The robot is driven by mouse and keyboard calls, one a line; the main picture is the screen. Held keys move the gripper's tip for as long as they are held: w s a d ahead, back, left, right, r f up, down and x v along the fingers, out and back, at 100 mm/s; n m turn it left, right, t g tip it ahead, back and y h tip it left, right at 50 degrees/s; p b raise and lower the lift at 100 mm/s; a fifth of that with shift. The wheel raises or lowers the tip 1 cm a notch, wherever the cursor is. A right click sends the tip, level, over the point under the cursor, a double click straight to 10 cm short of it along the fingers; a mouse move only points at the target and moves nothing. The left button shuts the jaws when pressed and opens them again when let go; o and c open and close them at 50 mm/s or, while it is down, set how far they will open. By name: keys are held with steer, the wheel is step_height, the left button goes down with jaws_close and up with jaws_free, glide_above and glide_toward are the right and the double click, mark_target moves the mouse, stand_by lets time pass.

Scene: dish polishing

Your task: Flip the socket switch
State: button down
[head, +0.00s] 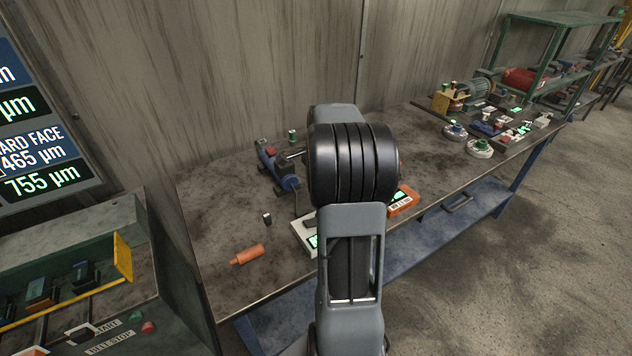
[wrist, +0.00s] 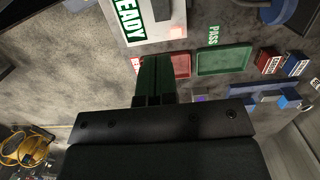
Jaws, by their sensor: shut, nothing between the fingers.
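I cannot pick out the socket switch for certain in either view. My gripper (wrist: 155,72) shows in the wrist view as two dark green-tinted fingers pressed together, with nothing between them. The fingers point toward a white device (wrist: 175,15) with a READY display, over the workbench. In the head view my own arm blocks the middle of the workbench (head: 225,215) and hides the gripper. A white device (head: 303,236) with a green display is partly hidden behind the arm. A small black and white item (head: 267,218) stands on the bench left of it.
A blue bench tool (head: 283,176) and an orange bottle-shaped item (head: 247,254) are on the bench. An orange device (head: 403,201) is right of my arm. The wrist view shows a red tray (wrist: 181,66) and a green tray (wrist: 222,61). The bench's right middle is mostly clear.

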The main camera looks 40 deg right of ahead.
steer(key=s+a+r+n+t+h, duration=0.1)
steer(key=s+a+r+n, duration=0.15)
steer(key=a+n, duration=0.4)
steer(key=s+a+r+n+t, duration=0.1)
steer(key=a+r+n, duration=0.25)
steer(key=a, duration=0.55)
steer(key=s+a+n+t, duration=0.2)
steer(key=s+a+n, duration=0.5)
steer(key=a+n, duration=0.2)
steer(key=shift+s+a+f+n, duration=0.3)
steer(key=shift+a+n, duration=0.1)
steer(key=shift+n, duration=0.1)
